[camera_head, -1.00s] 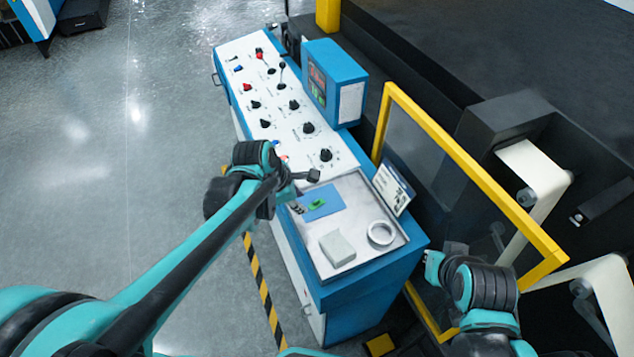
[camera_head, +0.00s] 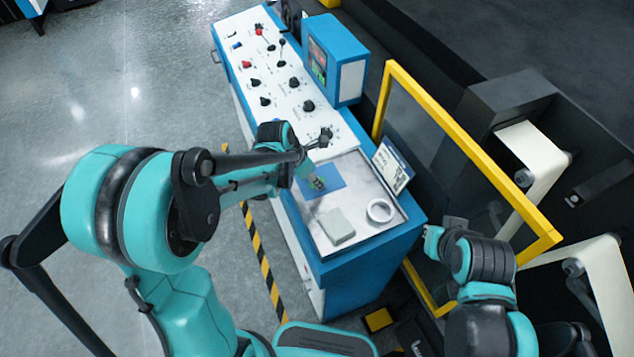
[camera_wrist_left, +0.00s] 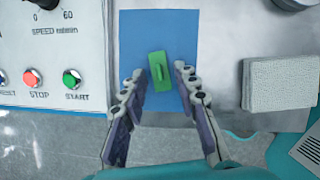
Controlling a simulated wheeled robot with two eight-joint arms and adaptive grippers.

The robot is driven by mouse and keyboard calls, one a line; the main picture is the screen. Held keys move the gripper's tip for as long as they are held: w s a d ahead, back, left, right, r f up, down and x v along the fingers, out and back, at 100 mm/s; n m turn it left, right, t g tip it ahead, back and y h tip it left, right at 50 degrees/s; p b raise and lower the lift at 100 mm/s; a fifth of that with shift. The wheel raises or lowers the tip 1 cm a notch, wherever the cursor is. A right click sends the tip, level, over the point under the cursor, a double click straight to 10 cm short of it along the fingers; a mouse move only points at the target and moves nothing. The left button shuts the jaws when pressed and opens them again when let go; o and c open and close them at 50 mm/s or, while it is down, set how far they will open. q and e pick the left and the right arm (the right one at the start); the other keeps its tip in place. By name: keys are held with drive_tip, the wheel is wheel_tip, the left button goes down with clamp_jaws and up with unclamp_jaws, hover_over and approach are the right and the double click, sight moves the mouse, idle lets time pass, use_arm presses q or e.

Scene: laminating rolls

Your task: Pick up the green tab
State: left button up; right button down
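The small green tab (camera_wrist_left: 159,70) lies on a blue mat (camera_wrist_left: 130,40) on the console's tray. In the left wrist view my left gripper (camera_wrist_left: 160,76) is open, with one finger on each side of the tab and a gap to each. I cannot tell how far above the mat the fingertips are. In the head view the blue mat (camera_head: 333,173) shows beside my left wrist, and the tab (camera_head: 317,184) is partly hidden by the gripper. My right gripper (camera_head: 437,238) is held right of the console; its fingers are not clear.
A pale block (camera_head: 337,226) and a white ring (camera_head: 380,210) are on the tray near the mat. A sign (camera_head: 393,168) stands behind the tray. The control panel (camera_head: 270,75) with knobs lies beyond. A yellow-framed guard (camera_head: 455,140) stands at the right.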

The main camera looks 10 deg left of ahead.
use_arm(q)
clamp_jaws()
drive_tip(key=shift+r, duration=0.1)
